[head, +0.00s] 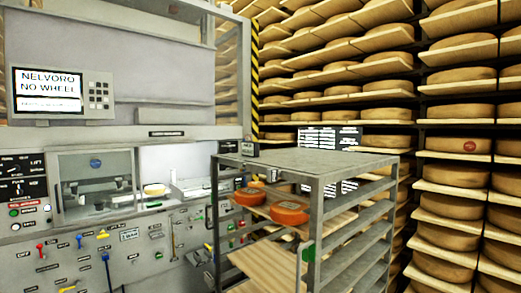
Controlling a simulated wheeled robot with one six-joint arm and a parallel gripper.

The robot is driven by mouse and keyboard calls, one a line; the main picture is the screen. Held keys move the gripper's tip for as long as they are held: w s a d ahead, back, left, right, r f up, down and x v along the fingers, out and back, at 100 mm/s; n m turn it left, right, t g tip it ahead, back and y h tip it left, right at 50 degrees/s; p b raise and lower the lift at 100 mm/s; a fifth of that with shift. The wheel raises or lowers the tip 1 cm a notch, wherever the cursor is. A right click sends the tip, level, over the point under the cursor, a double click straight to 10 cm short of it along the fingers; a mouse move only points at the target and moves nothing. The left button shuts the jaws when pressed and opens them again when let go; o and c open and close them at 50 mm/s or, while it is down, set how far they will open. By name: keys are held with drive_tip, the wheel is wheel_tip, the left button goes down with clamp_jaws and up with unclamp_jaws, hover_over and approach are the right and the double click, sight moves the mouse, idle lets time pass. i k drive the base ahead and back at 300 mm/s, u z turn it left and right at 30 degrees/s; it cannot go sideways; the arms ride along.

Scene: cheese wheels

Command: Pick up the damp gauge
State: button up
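I cannot pick out the damp gauge with certainty. A small dark box with a pale face (250,148) sits at the back left edge of the grey metal rack's top (310,161); it is too small to tell whether this is the gauge. My gripper does not show in the head view.
The rack holds orange cheese wheels (289,213) on wooden boards (262,268). A grey machine with a screen (48,91) reading "NELVORO NO WHEEL" and a panel of coloured levers (105,257) stands at left. Shelves of cheese wheels (460,50) fill the back and right.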

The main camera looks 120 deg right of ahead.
sight(252, 149)
drive_tip(key=z, duration=3)
drive_tip(key=i, duration=3.65)
drive_tip(key=z, duration=2.6)
